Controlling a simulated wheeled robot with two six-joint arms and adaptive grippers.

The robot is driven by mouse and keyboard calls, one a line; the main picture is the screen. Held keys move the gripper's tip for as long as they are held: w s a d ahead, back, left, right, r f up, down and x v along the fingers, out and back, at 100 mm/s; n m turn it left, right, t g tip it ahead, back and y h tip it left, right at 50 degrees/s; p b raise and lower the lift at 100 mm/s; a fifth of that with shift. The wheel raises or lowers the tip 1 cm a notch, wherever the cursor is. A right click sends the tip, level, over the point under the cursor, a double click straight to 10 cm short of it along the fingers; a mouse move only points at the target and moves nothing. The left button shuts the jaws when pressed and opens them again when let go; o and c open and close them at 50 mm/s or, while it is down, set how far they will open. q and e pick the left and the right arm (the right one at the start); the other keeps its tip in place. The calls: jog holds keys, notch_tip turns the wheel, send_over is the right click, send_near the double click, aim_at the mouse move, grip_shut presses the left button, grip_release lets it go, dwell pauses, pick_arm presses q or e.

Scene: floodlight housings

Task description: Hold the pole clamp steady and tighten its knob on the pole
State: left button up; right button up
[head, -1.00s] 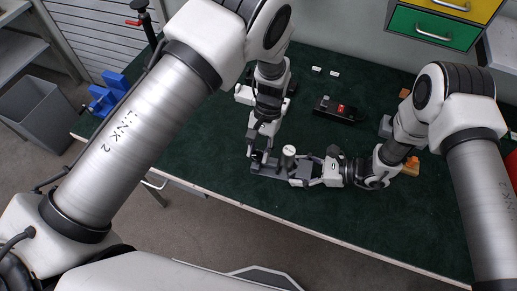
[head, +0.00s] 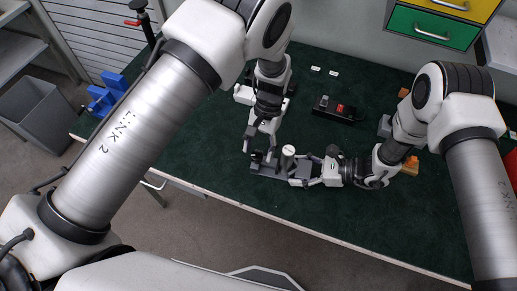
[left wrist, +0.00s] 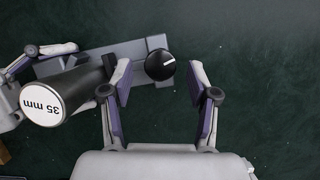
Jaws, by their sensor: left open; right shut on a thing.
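The pole (head: 288,152) stands upright at the clamp; its white end, marked 35 mm, shows in the left wrist view (left wrist: 45,103). The grey pole clamp (head: 268,168) lies at the table's front edge. Its round black knob (left wrist: 160,65) has a white index line. My left gripper (head: 260,146) is open above the knob; in the left wrist view its fingertips (left wrist: 161,82) are apart on either side of the knob, not touching it. My right gripper (head: 304,176) is shut on the clamp from the right; its exact contact is partly hidden.
Small white pieces (head: 325,71) lie at the back. A blue fixture (head: 105,95) is at the left, orange pieces (head: 411,166) at the right. The green tabletop between is mostly clear.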

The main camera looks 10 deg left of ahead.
pick_arm(q)
jog(key=v, duration=0.6)
jog(key=shift+w+r, duration=0.2)
jog(key=shift+r, duration=0.1)
